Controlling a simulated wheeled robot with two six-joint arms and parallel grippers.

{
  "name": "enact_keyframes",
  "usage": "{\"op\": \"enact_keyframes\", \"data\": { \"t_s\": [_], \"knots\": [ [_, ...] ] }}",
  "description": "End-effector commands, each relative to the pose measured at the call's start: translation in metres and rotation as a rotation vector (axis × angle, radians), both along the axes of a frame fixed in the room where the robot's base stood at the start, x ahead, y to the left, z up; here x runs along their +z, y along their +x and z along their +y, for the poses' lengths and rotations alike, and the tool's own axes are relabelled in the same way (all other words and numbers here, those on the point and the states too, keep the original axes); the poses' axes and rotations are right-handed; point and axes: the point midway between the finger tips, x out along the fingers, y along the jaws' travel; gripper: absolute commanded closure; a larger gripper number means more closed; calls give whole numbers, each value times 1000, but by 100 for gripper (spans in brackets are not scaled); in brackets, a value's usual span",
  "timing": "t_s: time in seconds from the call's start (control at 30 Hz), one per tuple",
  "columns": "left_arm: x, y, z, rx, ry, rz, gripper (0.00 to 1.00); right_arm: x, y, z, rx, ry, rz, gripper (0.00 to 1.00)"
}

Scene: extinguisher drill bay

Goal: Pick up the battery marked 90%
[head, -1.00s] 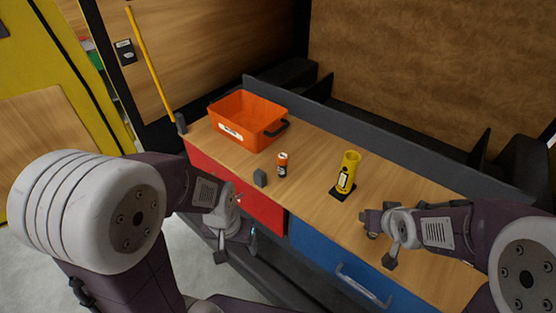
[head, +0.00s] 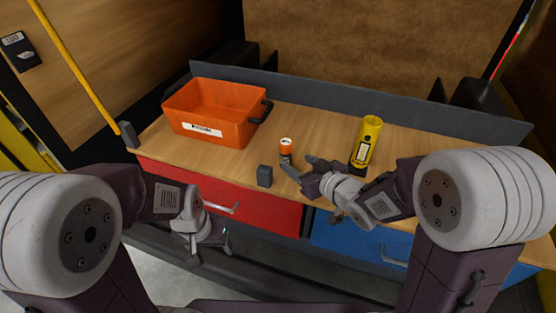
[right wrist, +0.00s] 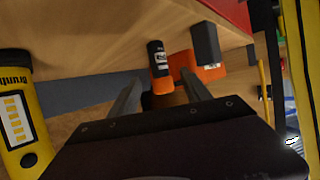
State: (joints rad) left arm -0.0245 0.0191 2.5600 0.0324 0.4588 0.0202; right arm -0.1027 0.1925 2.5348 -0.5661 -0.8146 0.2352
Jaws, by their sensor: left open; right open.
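A small orange-and-black battery (head: 286,146) stands upright on the wooden worktop, right of the orange bin. In the right wrist view the battery (right wrist: 158,58) shows ahead, in the gap between the fingers; its marking is too small to read. My right gripper (head: 297,163) is open, with its fingertips close to the battery on its near right side. I cannot tell whether they touch it. In the right wrist view the open fingers of the right gripper (right wrist: 160,92) hold nothing. My left gripper (head: 210,250) is open and empty, low in front of the red drawer.
A dark grey block (head: 265,176) stands near the worktop's front edge, just left of my right gripper. A yellow cylinder (head: 370,138) on a black base stands to the right. The orange bin (head: 225,133) is at back left. A grey ledge (head: 330,93) runs along the back.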

Motion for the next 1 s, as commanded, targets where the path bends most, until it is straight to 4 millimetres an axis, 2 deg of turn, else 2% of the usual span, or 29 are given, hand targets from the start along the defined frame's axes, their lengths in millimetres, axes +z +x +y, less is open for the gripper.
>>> {"op": "enact_keyframes", "data": {
  "t_s": [0.03,0.2,0.4,0.63,0.83,1.0],
  "knots": [
    [-6,0,0,0,0,0,29,-6,0,1,1,0,1,44],
    [-5,0,0,0,0,0,29,-6,1,2,3,0,2,44],
    [-6,0,0,0,0,0,29,-18,25,16,3,-1,4,44],
    [-5,0,0,0,0,0,29,-21,36,23,2,0,2,44],
    [-3,0,0,0,0,0,29,-34,65,40,2,-1,4,44],
    [-3,0,0,0,0,0,29,-37,73,45,1,-1,2,44]
  ]
}}
